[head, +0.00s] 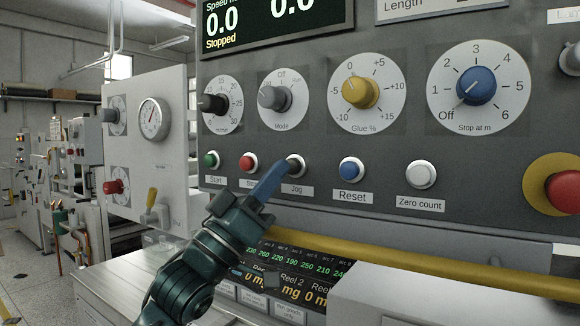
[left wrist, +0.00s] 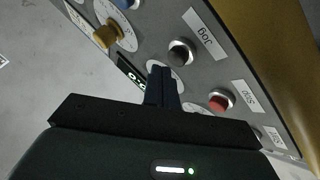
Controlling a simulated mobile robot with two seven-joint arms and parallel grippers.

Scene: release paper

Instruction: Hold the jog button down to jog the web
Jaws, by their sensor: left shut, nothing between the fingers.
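The jog button (head: 297,164) is a dark round button in a silver ring, above the "Jog" label on the grey panel. It also shows in the left wrist view (left wrist: 180,52). My left gripper (head: 284,166) is shut and empty, its blue fingers reaching up to the button's left edge in the head view. In the left wrist view the fingertips (left wrist: 161,70) appear a little to the lower left of the button, with a small gap. I cannot tell whether they touch it. The display (head: 275,22) reads 0.0 and "Stopped". My right gripper is not in view.
A green start button (head: 211,160) and a red button (head: 249,162) sit left of jog; blue reset (head: 351,168) and white zero count (head: 421,175) sit right. Mode (head: 273,98) and glue (head: 359,92) dials are above. A yellow rail (head: 430,265) runs below.

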